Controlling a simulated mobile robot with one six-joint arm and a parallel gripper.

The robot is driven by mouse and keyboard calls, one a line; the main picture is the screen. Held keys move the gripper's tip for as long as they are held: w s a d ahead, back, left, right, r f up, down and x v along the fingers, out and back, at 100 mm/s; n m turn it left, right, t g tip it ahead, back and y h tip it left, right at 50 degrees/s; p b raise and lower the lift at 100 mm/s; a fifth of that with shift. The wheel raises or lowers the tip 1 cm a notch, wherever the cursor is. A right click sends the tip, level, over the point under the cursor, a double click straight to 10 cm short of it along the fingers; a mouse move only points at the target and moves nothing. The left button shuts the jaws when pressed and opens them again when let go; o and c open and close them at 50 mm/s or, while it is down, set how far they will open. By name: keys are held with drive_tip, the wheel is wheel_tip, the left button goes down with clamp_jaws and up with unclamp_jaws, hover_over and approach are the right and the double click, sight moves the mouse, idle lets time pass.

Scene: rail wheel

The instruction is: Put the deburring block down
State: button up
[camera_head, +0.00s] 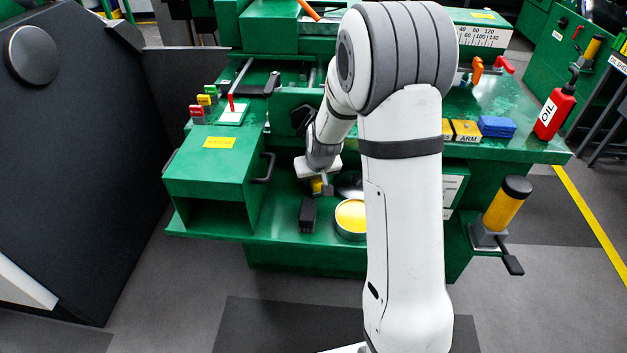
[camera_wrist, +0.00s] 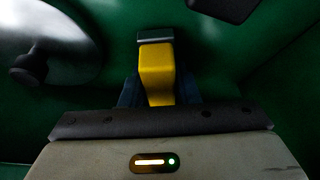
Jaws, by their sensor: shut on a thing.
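The deburring block appears to be the yellow piece with a dark grey end (camera_wrist: 156,70) in the wrist view. My gripper (camera_wrist: 158,95) is shut on it, with a dark finger on either side. In the head view my gripper (camera_head: 322,186) is low over the green lower shelf (camera_head: 280,222), and a little of the yellow block (camera_head: 316,186) shows under it. The rest of the block is hidden by the gripper. I cannot tell whether the block touches the shelf.
A black block (camera_head: 307,214) lies just in front of my gripper. A green box with a handle (camera_head: 215,175) stands left.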

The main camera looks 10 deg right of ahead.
drive_tip(key=shift+f, duration=0.1)
drive_tip(key=o, duration=1)
drive_tip(key=shift+f, duration=0.15)
drive_tip(key=shift+r, duration=0.35)
drive_tip(key=p+v, duration=0.2)
drive_tip(key=v, duration=0.9)
drive_tip(key=s+r, duration=0.2)
drive_tip(key=s, duration=0.6)
drive_tip(key=s+r+g, duration=0.1)
drive_tip(key=s+r, duration=0.1)
drive_tip(key=s, duration=0.6)
drive_tip(key=s+r+g, duration=0.1)
drive_tip(key=s+r, duration=0.1)
drive_tip(key=s, duration=0.6)
drive_tip(key=shift+r+m, duration=0.3)
drive_tip(key=shift+m, duration=0.1)
